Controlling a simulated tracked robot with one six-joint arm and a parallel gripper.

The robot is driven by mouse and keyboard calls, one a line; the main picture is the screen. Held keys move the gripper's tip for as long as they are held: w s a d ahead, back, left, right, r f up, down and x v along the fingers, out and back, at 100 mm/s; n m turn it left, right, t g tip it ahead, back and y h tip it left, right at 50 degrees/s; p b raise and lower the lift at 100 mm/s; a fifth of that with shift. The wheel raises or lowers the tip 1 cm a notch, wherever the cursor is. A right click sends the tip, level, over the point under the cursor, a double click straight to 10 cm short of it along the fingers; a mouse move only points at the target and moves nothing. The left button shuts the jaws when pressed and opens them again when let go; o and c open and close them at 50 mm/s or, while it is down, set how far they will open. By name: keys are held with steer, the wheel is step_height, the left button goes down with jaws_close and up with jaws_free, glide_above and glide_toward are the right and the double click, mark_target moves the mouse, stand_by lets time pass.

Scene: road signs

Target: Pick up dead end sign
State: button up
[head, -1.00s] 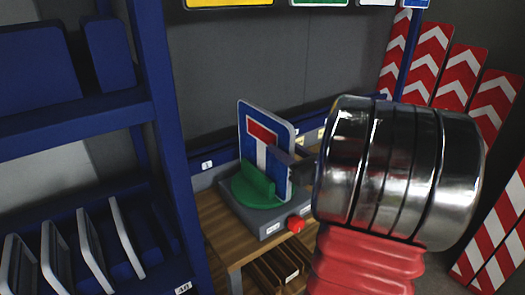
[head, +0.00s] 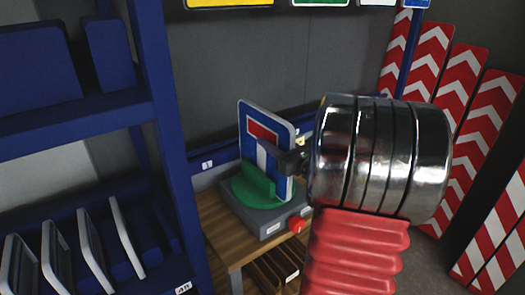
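The dead end sign (head: 252,116) is a blue square plate with a white stem and a red bar. It stands upright in a round green holder (head: 254,186) on a grey base. My gripper (head: 275,152) is at the sign's right side, with a dark finger crossing in front of its face. The rest of my gripper is hidden by the sign and my wrist, so I cannot tell whether it is open or shut, or whether it touches the plate.
The grey base has a red button (head: 297,225) and sits on a wooden table (head: 222,232). A blue shelf rack (head: 176,150) with sign plates stands close on the left. Red and white chevron boards (head: 482,110) lean at the right.

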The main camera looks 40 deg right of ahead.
steer(key=shift+c, duration=0.4)
jaws_close()
stand_by(1.3)
